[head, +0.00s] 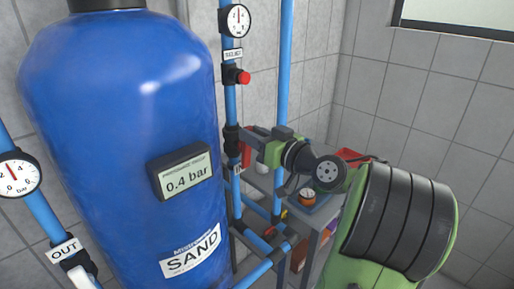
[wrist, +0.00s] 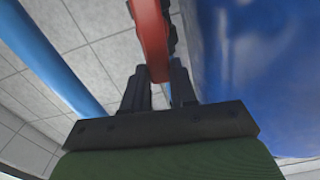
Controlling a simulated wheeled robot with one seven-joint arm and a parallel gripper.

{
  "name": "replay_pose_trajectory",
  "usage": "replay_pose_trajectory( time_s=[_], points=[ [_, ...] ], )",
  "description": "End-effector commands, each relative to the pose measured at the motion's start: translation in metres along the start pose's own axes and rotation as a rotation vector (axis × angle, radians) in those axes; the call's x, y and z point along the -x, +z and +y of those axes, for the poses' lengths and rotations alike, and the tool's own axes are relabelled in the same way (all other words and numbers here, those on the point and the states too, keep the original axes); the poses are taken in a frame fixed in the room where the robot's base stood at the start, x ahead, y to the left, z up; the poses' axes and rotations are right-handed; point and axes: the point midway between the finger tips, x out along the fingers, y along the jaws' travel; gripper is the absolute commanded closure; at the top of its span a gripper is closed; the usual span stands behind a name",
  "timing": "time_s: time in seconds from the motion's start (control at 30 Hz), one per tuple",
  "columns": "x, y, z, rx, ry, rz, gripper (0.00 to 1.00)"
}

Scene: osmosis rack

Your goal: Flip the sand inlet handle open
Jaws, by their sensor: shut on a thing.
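The sand inlet handle is a red lever; it shows large in the wrist view (wrist: 150,38), running from the top edge down between my fingers. In the head view part of the red handle (head: 246,153) shows beside the blue inlet pipe (head: 235,195), next to a partly hidden label. My gripper (head: 250,133) reaches in from the right at the black valve body on that pipe. In the wrist view my gripper (wrist: 158,88) is shut on the red handle, a finger on each side. The handle's pivot is not clear to see.
The big blue SAND tank (head: 120,130) stands close left of the gripper, with a 0.4 bar display (head: 184,177). Above are a red knob (head: 244,78) and a gauge (head: 237,20). Another blue pipe (head: 284,70) rises right behind. A grey table (head: 318,220) holds small items.

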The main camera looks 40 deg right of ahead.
Motion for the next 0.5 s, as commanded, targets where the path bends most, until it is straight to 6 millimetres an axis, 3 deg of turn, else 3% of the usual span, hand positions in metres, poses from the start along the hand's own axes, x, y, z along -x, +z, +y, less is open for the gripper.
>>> replay_pose_trajectory(
  time_s=[0.5],
  points=[
    [0.0,0.0001,-0.0054,0.126,-0.001,0.0,1.0]
  ],
)
